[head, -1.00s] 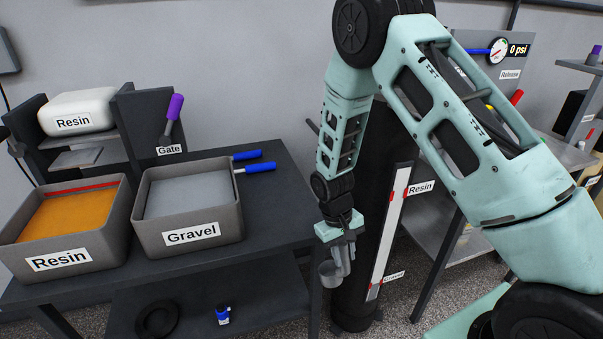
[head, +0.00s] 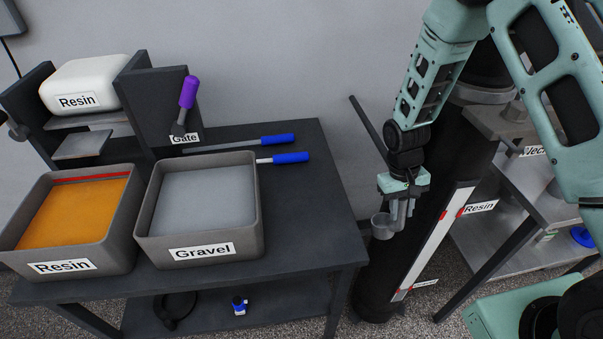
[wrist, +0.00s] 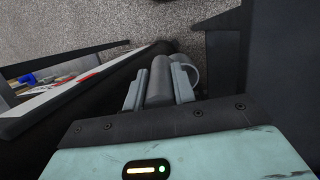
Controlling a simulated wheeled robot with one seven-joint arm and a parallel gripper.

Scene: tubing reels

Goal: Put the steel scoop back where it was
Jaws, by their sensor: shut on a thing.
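The steel scoop (head: 382,226) is a small grey metal cup with a handle. My gripper (head: 398,212) is shut on its handle and holds it in the air, between the table's right edge and the black column. In the wrist view my gripper's fingers (wrist: 158,88) clasp the grey handle, and the scoop's round cup (wrist: 187,70) shows beyond them, partly hidden by the right finger. I cannot see into the cup.
The dark table (head: 310,215) bears a resin bin (head: 65,267), a gravel bin (head: 205,252) and two blue-handled tools (head: 290,158). Its right part is clear. The black column (head: 440,215) with a white gauge strip (head: 432,245) stands close right of my gripper.

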